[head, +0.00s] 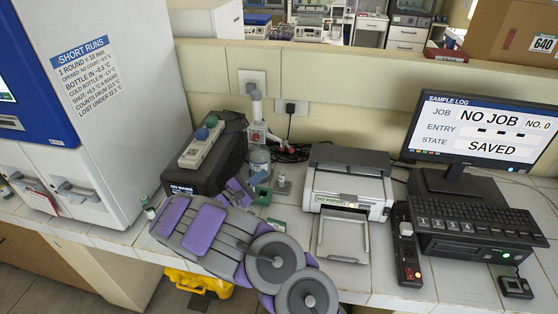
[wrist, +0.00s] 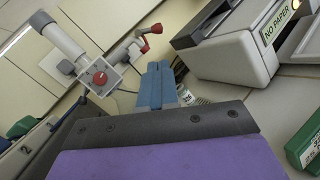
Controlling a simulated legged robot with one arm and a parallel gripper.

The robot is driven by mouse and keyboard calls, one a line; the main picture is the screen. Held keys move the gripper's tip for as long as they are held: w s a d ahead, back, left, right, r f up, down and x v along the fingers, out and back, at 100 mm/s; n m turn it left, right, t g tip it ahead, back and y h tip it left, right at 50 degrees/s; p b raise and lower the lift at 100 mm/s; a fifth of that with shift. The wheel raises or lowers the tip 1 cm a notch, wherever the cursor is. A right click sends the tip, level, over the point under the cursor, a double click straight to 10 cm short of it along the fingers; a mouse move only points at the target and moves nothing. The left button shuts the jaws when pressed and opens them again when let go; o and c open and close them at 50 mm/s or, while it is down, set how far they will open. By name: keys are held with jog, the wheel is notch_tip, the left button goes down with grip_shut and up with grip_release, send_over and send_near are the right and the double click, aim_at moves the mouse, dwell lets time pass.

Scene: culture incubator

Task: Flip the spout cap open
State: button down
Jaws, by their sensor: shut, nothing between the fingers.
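A white tap-like fitting (head: 257,132) with red parts stands by the back wall, past my gripper. In the wrist view the fitting (wrist: 88,62) has a red round knob (wrist: 100,78) on its box and a side arm ending in a red tip (wrist: 157,28). I cannot tell for sure which red part is the spout cap, or whether it is open. My gripper (head: 243,188) is in front of the fitting. Its blue fingers (wrist: 161,82) are together and empty, right of the fitting's box and apart from it in the picture. A clear vessel (head: 259,158) sits below the fitting.
A printer (head: 349,190) marked NO PAPER stands to the right. A dark box (head: 205,160) with a power strip (head: 202,142) is at the left. A green block (wrist: 305,150) lies right of my gripper. A small bottle (head: 148,208) stands near the white cabinet.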

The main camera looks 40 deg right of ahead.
aim_at(289, 148)
jog(key=w+d+r+b, duration=0.1)
jog(key=d+b, duration=0.1)
jog(key=d, duration=0.9)
jog(key=shift+s+a+r, duration=0.1)
jog(key=shift+r, duration=0.1)
